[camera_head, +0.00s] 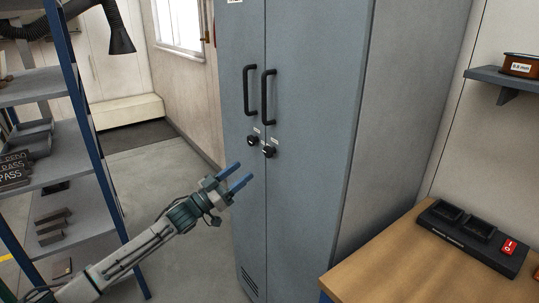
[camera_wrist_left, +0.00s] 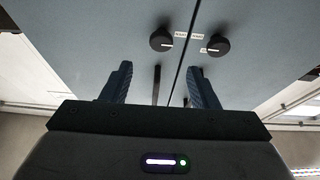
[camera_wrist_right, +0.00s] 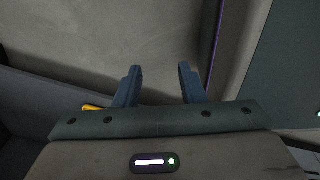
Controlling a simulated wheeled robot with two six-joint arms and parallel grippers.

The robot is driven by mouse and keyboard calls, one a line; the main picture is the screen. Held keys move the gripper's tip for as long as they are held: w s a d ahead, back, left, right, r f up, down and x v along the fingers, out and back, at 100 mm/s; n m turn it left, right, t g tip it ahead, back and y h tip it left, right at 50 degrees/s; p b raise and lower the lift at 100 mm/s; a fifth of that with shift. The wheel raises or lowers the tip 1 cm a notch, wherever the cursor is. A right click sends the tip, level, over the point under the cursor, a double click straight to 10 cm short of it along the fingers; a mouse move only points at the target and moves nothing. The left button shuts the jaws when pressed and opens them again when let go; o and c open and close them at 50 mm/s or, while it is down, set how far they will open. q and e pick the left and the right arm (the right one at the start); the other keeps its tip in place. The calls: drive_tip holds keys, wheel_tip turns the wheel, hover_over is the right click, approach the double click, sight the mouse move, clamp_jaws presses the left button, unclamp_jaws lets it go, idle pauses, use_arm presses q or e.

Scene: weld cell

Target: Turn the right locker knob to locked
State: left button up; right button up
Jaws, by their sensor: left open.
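The grey-blue locker (camera_head: 315,110) has two dark round knobs below its black handles. The right knob (camera_head: 269,151) is on the right door, and the left knob (camera_head: 252,140) is beside it across the seam. My left gripper (camera_head: 237,175) is open and empty, below and left of the knobs, apart from them. The left wrist view appears upside down, so the right knob (camera_wrist_left: 162,39) shows on its left and the left knob (camera_wrist_left: 218,45) on its right. Both have pale marks that look near horizontal there. My right gripper (camera_wrist_right: 160,78) is open and empty, away from the knobs.
Door handles (camera_head: 267,97) stand out just above the knobs. A shelf rack (camera_head: 92,160) with metal parts stands at left. A wooden bench (camera_head: 400,265) with a black switch box (camera_head: 470,240) is at right. A wall shelf (camera_head: 505,78) holds a spool. Floor left of the locker is clear.

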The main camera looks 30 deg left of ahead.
sight(266, 153)
use_arm(q)
drive_tip(key=p+x, duration=0.4)
drive_tip(key=x, duration=0.4)
drive_tip(key=shift+w+r, duration=0.25)
drive_tip(key=shift+w, duration=0.1)
drive_tip(key=shift+w+d, duration=0.25)
drive_tip(key=shift+w, duration=0.15)
drive_tip(key=c, duration=0.9)
